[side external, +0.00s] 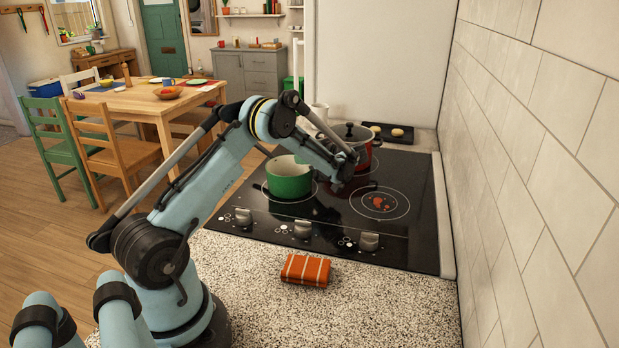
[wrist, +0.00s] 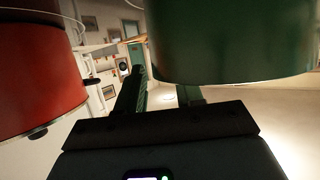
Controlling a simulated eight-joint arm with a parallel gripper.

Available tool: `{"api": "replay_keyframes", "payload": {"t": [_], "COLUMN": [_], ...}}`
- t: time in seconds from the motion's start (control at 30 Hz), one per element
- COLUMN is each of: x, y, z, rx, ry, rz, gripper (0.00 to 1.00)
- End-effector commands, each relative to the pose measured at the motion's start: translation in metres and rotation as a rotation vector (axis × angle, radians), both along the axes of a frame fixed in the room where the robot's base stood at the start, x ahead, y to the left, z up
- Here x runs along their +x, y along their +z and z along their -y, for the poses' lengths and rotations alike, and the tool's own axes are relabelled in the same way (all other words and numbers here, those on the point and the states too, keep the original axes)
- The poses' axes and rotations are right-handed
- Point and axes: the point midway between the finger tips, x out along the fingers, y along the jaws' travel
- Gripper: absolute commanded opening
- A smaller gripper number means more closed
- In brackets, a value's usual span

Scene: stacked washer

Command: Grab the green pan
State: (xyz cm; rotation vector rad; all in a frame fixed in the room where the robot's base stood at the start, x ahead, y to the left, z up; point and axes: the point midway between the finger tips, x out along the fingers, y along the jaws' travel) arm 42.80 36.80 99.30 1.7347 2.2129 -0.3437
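The green pan (side external: 289,180) sits upright on the left part of the black cooktop, with a dark handle pointing up and left. My gripper (side external: 343,172) is just right of the pan, between it and the red pot. In the wrist view the green pan (wrist: 235,40) looms large at upper right, overlapping the tip of one finger. My gripper's two dark fingers (wrist: 163,90) stand apart with a gap and nothing clearly between them. Whether a finger touches the pan cannot be told.
A red pot (side external: 362,148) with a lid stands close behind my gripper; it also fills the left of the wrist view (wrist: 40,85). An orange striped cloth (side external: 306,270) lies on the counter. A tiled wall (side external: 540,170) bounds the right.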

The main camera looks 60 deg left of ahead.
Motion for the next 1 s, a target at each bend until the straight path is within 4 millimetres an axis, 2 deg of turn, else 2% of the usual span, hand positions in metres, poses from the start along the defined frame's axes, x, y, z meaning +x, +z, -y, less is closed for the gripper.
{"api": "replay_keyframes", "payload": {"t": [0.27, 0.5, 1.0], "x": [-0.0012, -0.0012, -0.0010], "y": [-0.0021, -0.0020, -0.0021], "z": [-0.0045, -0.0043, -0.0041], "rx": [0.000, 0.000, -0.001], "ry": [0.000, 0.000, -0.001], "rz": [-0.001, -0.001, 0.000], "gripper": [0.35, 0.00, 0.00]}}
